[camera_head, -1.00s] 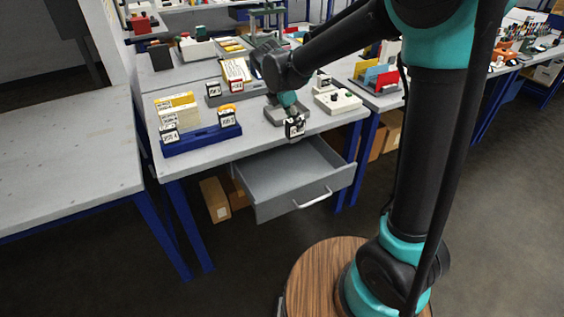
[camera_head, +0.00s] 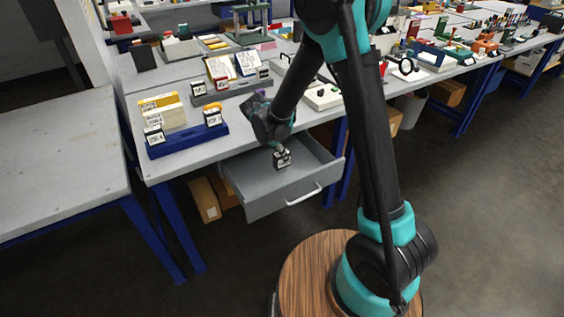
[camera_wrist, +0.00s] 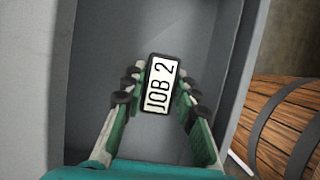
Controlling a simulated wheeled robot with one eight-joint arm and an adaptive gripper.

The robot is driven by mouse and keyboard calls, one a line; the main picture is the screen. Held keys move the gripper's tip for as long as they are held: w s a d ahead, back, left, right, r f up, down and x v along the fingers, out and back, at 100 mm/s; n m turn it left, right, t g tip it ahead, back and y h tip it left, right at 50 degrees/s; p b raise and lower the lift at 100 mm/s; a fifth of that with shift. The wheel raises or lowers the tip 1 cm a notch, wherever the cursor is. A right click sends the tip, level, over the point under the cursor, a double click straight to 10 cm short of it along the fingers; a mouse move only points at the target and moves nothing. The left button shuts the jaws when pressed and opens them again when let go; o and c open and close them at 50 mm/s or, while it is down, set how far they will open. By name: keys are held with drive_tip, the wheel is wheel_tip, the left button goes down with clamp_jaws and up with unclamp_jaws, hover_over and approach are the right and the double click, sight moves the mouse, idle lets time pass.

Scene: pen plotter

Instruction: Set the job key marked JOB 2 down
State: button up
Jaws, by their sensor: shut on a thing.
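The job key marked JOB 2 (camera_wrist: 160,84) is a small black block with a white label. My gripper (camera_wrist: 158,92) is shut on it, one finger on each side, in the wrist view. In the head view my gripper (camera_head: 281,150) points down with the key (camera_head: 283,160) at its tip, over the open grey drawer (camera_head: 256,203). The drawer's inside (camera_wrist: 205,40) lies behind the key in the wrist view. I cannot tell whether the key touches the drawer floor.
A blue rack (camera_head: 187,142) with cards and other labelled keys stands on the table, left of the drawer. A grey holder (camera_head: 232,93) and a white device (camera_head: 322,97) stand farther back. The drawer looks otherwise empty. My round wooden base is in front of it.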

sight(282, 162)
drive_tip(key=shift+f, duration=1.8)
drive_tip(key=shift+f, duration=0.1)
drive_tip(key=o, duration=1.1)
